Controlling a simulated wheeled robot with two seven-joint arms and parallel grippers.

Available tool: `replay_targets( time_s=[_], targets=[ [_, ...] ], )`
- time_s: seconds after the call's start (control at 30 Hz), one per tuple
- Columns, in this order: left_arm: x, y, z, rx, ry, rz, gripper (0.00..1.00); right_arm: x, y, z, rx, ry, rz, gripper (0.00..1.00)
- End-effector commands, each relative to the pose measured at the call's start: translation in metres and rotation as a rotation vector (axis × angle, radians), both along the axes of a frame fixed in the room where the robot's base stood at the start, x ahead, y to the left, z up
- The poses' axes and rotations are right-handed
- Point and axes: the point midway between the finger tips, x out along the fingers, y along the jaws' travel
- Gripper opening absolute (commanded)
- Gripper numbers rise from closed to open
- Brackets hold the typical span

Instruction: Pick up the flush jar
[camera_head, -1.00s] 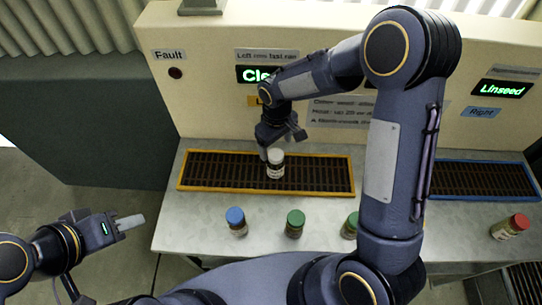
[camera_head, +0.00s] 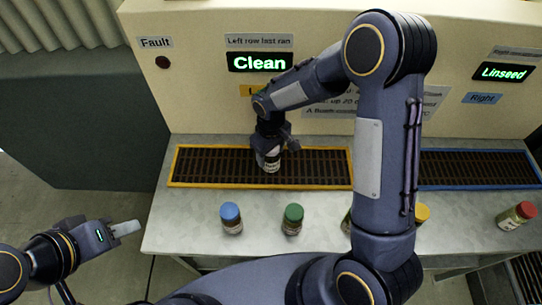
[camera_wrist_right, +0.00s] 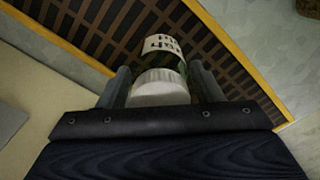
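The flush jar, with a white lid and a white label on a dark body, stands on the yellow-framed left grate (camera_head: 320,182). The jar (camera_head: 269,162) is partly hidden by my right gripper (camera_head: 268,148). In the right wrist view, the jar (camera_wrist_right: 163,62) sits between the two fingers of my right gripper (camera_wrist_right: 160,80), one on each side of it. Narrow gaps seem to show beside the lid, so the fingers look open around it. My left gripper (camera_head: 125,228) is far off at the lower left, away from the jars, holding nothing visible; its finger spacing is unclear.
A blue-lidded jar (camera_head: 231,218), a green-lidded jar (camera_head: 292,219), a yellow-lidded jar (camera_head: 422,214) and a red-lidded jar (camera_head: 516,215) stand along the metal bench (camera_head: 180,225). Another is mostly behind my right arm. A blue-framed grate (camera_head: 480,168) lies right. The panel's display (camera_head: 259,63) reads "Clean".

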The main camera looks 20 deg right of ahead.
Motion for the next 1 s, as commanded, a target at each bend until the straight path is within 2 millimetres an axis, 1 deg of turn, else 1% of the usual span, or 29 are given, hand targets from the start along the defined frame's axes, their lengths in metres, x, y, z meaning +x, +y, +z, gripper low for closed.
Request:
replay_targets(
  time_s=[0.03,0.3,0.33,0.53,0.67,0.77,0.87,0.97,1.0],
  targets=[
    [0.000,0.000,0.000,0.000,0.000,0.000,0.36,0.000,0.000,0.000,0.000,0.000,0.000,0.52],
    [0.000,0.000,0.000,0.000,0.000,0.000,0.36,0.000,0.000,0.001,0.000,-0.001,0.000,0.17],
    [0.000,0.000,0.000,0.000,0.000,0.000,0.36,0.000,0.000,0.001,0.000,-0.001,0.000,0.16],
    [0.000,0.000,0.001,0.000,0.000,0.000,0.36,0.000,0.000,0.002,0.000,-0.001,0.000,0.16],
    [0.000,0.000,0.007,0.000,0.000,0.000,0.36,0.000,0.000,0.010,0.000,-0.001,0.000,0.16],
    [0.000,0.000,0.016,0.000,0.000,0.000,0.36,0.001,0.000,0.022,0.000,-0.002,0.000,0.16],
    [0.000,0.000,0.029,0.000,0.000,0.000,0.36,0.000,0.001,0.042,0.001,-0.004,0.001,0.16],
    [0.000,0.000,0.037,0.000,0.000,0.000,0.36,-0.014,0.013,0.060,0.001,-0.004,0.006,0.16],
    [0.000,0.000,0.042,0.000,0.000,0.000,0.36,-0.020,0.018,0.070,0.001,-0.004,0.007,0.16]
  ],
)
